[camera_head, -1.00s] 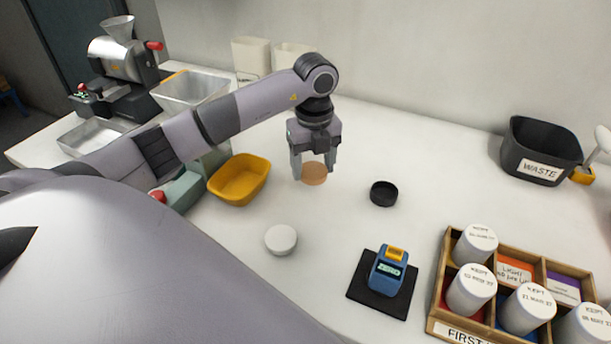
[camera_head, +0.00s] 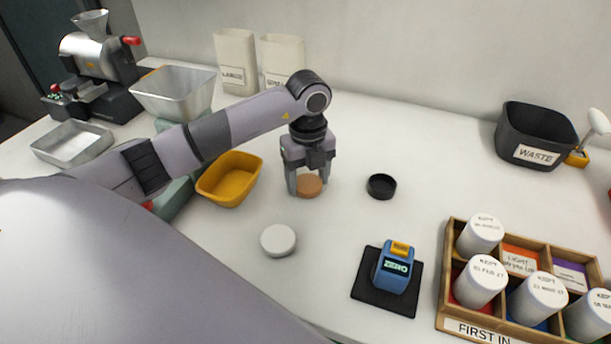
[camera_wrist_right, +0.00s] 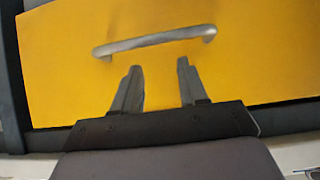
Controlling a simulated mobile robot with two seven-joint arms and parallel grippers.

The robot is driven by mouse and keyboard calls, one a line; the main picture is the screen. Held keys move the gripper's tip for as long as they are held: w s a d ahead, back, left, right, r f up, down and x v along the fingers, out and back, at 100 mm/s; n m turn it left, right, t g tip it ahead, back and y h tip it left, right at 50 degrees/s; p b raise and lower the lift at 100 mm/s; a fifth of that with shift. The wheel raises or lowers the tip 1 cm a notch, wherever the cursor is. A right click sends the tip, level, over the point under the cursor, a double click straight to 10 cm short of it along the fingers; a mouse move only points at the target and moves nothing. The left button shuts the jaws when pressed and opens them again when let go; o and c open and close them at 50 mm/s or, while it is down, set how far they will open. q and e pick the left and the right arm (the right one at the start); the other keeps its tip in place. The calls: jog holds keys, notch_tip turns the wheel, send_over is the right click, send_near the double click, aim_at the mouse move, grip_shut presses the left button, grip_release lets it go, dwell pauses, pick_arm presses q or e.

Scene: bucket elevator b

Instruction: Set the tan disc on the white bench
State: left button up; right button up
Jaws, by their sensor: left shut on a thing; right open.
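The tan disc (camera_head: 309,186) is between the fingers of my left gripper (camera_head: 306,187), which is shut on it. The gripper points down over the middle of the white bench (camera_head: 345,226). The disc is at or just above the bench top; I cannot tell whether it touches. My right gripper (camera_wrist_right: 160,88) shows only in the right wrist view. It is open and empty, in front of a yellow drawer front (camera_wrist_right: 245,60) with a grey bar handle (camera_wrist_right: 155,41).
A yellow tub (camera_head: 229,180) stands just left of the left gripper. A black round cup (camera_head: 381,186) is to its right, a white lid (camera_head: 278,240) in front. A blue device (camera_head: 393,270), a wooden divided box (camera_head: 450,262) and a waste bin (camera_head: 541,134) lie further right.

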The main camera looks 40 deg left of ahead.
aim_at(308, 182)
pick_arm(q)
jog(key=shift+f, duration=0.1)
jog(key=o, duration=1.1)
notch_tip(308, 182, up, 4)
jog(key=shift+f+p, duration=0.15)
jog(key=shift+p, duration=1.05)
notch_tip(308, 182, up, 9)
jog(key=shift+f, duration=0.2)
